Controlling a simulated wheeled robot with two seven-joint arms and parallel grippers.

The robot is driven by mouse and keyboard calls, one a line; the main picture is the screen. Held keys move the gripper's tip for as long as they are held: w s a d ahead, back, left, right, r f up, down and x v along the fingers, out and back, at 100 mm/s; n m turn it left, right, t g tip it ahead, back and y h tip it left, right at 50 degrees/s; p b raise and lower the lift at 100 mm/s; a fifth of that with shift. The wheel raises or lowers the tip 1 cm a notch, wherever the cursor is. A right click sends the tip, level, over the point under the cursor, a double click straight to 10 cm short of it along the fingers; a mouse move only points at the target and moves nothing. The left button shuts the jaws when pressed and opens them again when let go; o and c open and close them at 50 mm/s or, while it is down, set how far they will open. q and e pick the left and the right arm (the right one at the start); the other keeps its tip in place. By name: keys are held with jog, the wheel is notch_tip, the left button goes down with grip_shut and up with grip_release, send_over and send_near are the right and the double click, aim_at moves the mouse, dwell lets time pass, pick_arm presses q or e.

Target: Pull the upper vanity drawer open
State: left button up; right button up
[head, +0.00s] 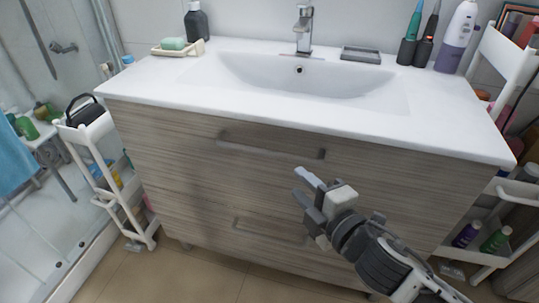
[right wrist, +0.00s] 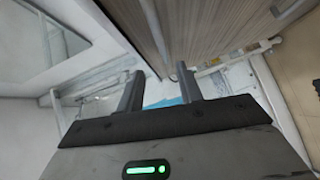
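The vanity's upper drawer (head: 180,140) has a grey-brown wood front and looks flush with the cabinet, under the white basin top. Its long recessed handle (head: 270,147) lies across the upper middle. My right gripper (head: 303,187) is in front of the cabinet, a little below and near the right end of that handle in the head view. Whether it touches the front cannot be told. In the right wrist view its two fingers (right wrist: 159,85) stand apart with nothing between them, and a wood front (right wrist: 210,25) shows beyond. My left gripper is not in view.
The lower drawer has a similar handle (head: 268,230). A white basin top (head: 140,85) juts above the drawers. White carts stand at the left (head: 82,145) and right (head: 510,60). A soap dish (head: 170,52), dark bottle (head: 196,22) and purple-white bottle (head: 457,38) stand on top. The floor in front is clear.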

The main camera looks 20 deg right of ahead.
aim_at(270, 156)
jog(key=x, duration=1.4)
jog(key=shift+w, duration=0.1)
grip_shut()
